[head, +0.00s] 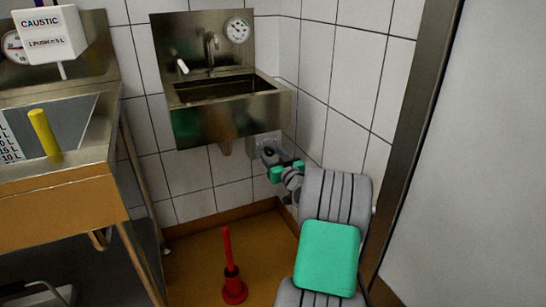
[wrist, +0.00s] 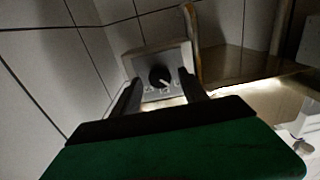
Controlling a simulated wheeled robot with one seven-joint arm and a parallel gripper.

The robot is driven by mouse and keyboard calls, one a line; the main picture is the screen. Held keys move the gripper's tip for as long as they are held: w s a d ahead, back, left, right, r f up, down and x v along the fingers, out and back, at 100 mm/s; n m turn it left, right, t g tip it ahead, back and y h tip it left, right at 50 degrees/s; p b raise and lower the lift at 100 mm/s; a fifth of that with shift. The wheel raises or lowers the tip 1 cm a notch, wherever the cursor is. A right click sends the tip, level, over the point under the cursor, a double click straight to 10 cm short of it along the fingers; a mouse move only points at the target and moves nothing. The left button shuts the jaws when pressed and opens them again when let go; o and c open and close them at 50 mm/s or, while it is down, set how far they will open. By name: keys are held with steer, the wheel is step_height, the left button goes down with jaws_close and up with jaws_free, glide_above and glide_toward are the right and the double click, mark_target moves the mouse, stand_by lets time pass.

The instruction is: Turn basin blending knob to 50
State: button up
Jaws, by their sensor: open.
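The basin blending knob (wrist: 160,76) is a round black knob on a light grey panel (wrist: 143,62) in the wrist view. A white pointer mark on it seems to point to the lower right, and the scale figures beneath are too small and blurred to read. My gripper (wrist: 161,88) is open, with one dark finger on each side of the knob in the picture; I cannot tell if they touch it. In the head view my gripper (head: 269,157) is below the right end of the steel basin (head: 227,124), in front of the panel (head: 263,140), and hides the knob.
A dial gauge (head: 237,29) and a tap (head: 211,52) are above the basin. The tiled wall corner is close to the right of my gripper. A red plunger-like object (head: 232,285) stands on the floor. A steel sink unit (head: 60,185) with a caustic dispenser (head: 50,35) is at left.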

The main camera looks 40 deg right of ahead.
steer(key=shift+c, duration=0.3)
jaws_close()
